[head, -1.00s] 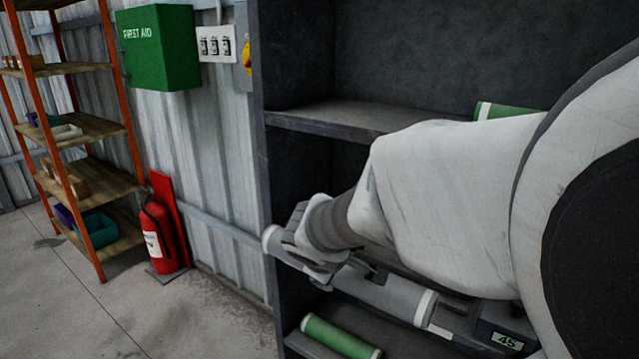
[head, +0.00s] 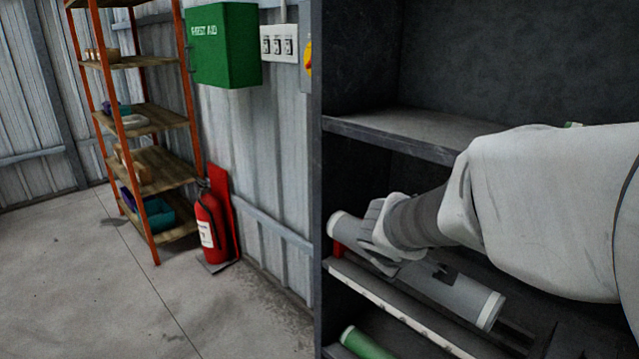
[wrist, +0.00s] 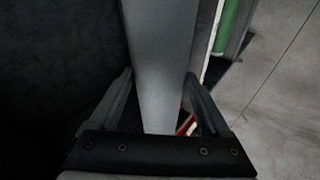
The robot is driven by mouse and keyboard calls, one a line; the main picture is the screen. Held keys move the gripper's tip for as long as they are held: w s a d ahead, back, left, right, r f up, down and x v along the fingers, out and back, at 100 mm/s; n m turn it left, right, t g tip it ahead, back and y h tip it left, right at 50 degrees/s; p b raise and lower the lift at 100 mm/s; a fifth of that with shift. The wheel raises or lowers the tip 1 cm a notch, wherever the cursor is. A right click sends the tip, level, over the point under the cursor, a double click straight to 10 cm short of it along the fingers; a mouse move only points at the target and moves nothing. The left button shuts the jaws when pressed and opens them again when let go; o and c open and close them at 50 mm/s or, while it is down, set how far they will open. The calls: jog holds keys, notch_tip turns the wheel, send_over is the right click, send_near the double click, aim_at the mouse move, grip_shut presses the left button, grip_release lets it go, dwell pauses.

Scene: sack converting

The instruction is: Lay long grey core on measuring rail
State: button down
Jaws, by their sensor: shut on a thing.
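The long grey core (head: 455,290), with pale ends, lies aslant in the shelf bay in the head view. My gripper (head: 385,245) is shut on it near its left end. In the wrist view the core (wrist: 160,50) runs between the two fingers of my gripper (wrist: 157,90). The measuring rail (head: 390,308) looks to be the pale, marked strip in front of and below the core, with a red piece (head: 338,249) at its left end. I cannot tell whether the core touches the rail. My arm hides part of the bay behind.
A green core (head: 365,343) lies on the level below. A dark shelf board (head: 400,130) is above the core, and the unit's side panel (head: 317,180) stands at its left. A fire extinguisher (head: 210,225) and an orange rack (head: 130,120) stand left. The floor between is clear.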

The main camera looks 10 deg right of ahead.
jog(key=shift+w+d+p, duration=0.55)
jog(key=shift+w+d, duration=1.65)
jog(key=shift+d, duration=0.75)
notch_tip(320, 180, down, 7)
jog(key=b, duration=0.5)
jog(key=shift+s+a+r, duration=0.1)
jog(key=shift+r, duration=0.05)
jog(key=shift+w+a, duration=0.2)
jog(key=shift+a, duration=0.1)
